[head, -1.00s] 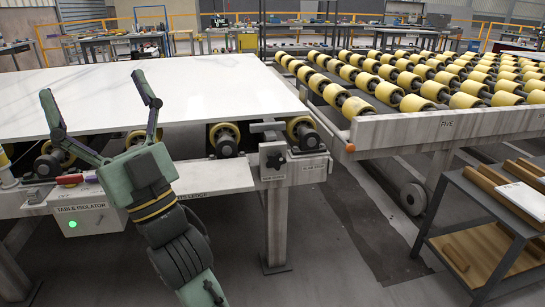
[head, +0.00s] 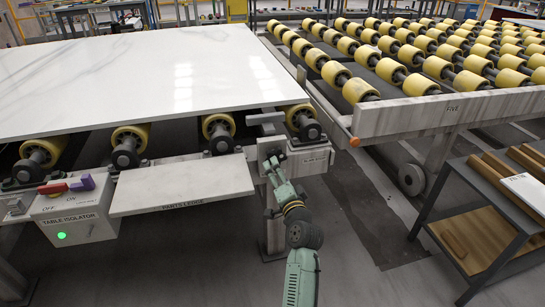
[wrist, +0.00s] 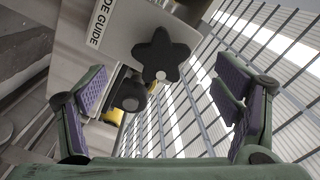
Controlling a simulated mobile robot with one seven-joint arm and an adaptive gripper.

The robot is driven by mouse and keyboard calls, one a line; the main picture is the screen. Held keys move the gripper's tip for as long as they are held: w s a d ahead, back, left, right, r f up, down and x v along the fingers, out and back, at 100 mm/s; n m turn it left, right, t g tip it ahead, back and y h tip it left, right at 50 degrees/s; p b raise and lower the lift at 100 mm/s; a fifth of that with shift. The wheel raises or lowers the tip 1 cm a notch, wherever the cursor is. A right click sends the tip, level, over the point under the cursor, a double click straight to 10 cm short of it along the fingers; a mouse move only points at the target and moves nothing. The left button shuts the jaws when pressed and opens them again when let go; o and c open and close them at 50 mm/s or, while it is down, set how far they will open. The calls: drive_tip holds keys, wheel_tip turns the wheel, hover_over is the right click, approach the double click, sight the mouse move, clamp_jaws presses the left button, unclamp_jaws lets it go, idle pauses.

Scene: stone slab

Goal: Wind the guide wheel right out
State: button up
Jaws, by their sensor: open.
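A black star-shaped knob (wrist: 162,55) sits on a pale plate (wrist: 125,25) lettered "DE GUIDE" in the wrist view. My gripper (wrist: 164,98) is open and empty, its purple-padded fingers spread wide to either side. The knob lies beyond the fingertips, roughly between them and towards the top; the fingers do not appear to touch it. In the head view my gripper (head: 273,164) is at the front of the table's right corner unit (head: 310,160) and largely hides the knob. A grey bracket (head: 266,118) stands above it. I cannot make out clearly which part is the guide wheel.
A white stone slab (head: 140,80) lies on yellow rollers above. To the left are the parts ledge (head: 180,186) and the table isolator box (head: 72,218) with a green light. A roller table (head: 440,113) and a dark trolley (head: 480,215) stand at right.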

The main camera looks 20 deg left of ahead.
drive_tip(key=x, duration=0.8)
drive_tip(key=shift+s+p, duration=0.1)
drive_tip(key=shift+p, duration=0.3)
drive_tip(key=shift+c, duration=0.2)
drive_tip(key=c, duration=1.1)
drive_tip(key=shift+c, duration=0.2)
drive_tip(key=shift+b, duration=0.3)
